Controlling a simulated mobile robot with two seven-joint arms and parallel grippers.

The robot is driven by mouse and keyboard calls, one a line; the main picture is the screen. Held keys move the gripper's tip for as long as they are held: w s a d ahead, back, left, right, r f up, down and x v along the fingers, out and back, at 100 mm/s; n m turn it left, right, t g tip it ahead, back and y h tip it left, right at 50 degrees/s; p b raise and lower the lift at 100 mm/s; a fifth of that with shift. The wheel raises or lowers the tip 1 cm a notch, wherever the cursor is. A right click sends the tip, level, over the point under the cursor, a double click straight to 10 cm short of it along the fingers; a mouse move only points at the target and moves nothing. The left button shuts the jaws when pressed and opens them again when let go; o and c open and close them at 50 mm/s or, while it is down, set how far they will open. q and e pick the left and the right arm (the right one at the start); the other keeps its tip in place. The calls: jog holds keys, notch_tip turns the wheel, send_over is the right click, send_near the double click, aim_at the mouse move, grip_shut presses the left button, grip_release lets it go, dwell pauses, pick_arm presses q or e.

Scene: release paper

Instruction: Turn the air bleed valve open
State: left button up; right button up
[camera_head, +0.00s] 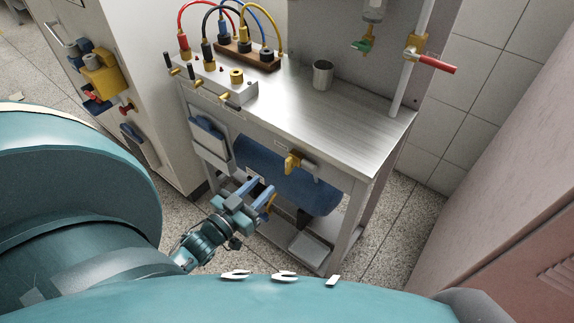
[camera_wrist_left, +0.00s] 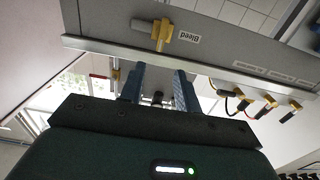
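The air bleed valve (camera_head: 293,162) is a yellow fitting on the front edge of the metal bench, with a grey lever pointing right. In the left wrist view the valve (camera_wrist_left: 161,34) appears beside a label reading "Bleed", with its lever pointing left. My left gripper (camera_head: 257,194) is below and to the left of the valve in the head view, apart from it. In the left wrist view its two blue fingers (camera_wrist_left: 159,88) are spread with a gap between them, and nothing is seen held. My right gripper is not in view.
A blue cylindrical tank (camera_head: 285,180) lies under the bench top (camera_head: 318,108), close to my left gripper. A manifold with coloured hoses (camera_head: 215,82) and a metal cup (camera_head: 323,74) stand on top. A red-handled valve (camera_head: 430,62) is on the pipe at the right.

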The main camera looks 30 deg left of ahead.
aim_at(286, 163)
pick_arm(q)
jog(key=w, duration=0.6)
jog(key=w+d, duration=0.1)
jog(key=w, duration=0.3)
grip_shut()
